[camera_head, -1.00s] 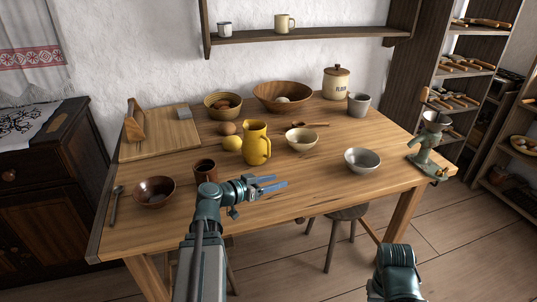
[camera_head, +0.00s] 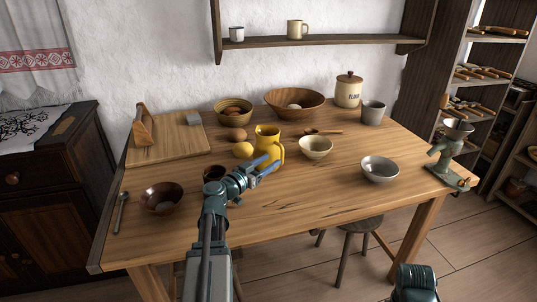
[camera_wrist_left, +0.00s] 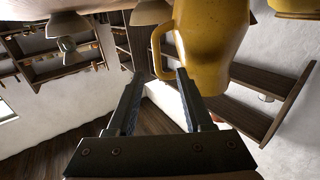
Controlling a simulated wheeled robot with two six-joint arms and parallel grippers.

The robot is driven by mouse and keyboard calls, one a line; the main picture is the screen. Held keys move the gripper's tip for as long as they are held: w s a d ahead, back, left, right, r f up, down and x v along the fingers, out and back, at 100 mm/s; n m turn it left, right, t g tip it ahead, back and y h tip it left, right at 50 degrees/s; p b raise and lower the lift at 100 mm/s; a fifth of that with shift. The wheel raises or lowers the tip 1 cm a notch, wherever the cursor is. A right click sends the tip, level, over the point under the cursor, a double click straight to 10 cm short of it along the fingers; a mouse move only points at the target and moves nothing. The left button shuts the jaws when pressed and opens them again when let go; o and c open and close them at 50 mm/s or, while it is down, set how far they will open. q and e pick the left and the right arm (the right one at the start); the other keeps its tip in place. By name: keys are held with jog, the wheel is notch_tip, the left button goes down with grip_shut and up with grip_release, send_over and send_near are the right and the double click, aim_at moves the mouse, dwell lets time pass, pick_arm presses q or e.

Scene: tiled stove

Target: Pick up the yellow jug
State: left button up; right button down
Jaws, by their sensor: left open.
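The yellow jug (camera_head: 267,137) stands upright near the middle of the wooden table, with its handle on the right side. My left gripper (camera_head: 268,166) is open in front of the jug, its fingers overlapping the jug's lower part in the head view. In the left wrist view the jug (camera_wrist_left: 212,45) hangs upside down in the picture at the top. Its handle (camera_wrist_left: 158,50) shows just beyond and between the tips of the open left gripper (camera_wrist_left: 159,74). I cannot tell whether a finger touches it. My right gripper is out of view.
The table's (camera_head: 310,205) front middle is clear.

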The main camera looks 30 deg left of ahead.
aim_at(282, 164)
pick_arm(q)
jog(key=shift+w+d, duration=0.1)
jog(key=shift+w, duration=0.8)
jog(key=shift+w, duration=0.1)
jog(key=w, duration=0.3)
jog(key=w+d, duration=0.1)
jog(key=w, duration=0.1)
jog(key=shift+r+p, duration=0.3)
jog(key=shift+c, duration=0.2)
grip_shut()
dwell(0.3)
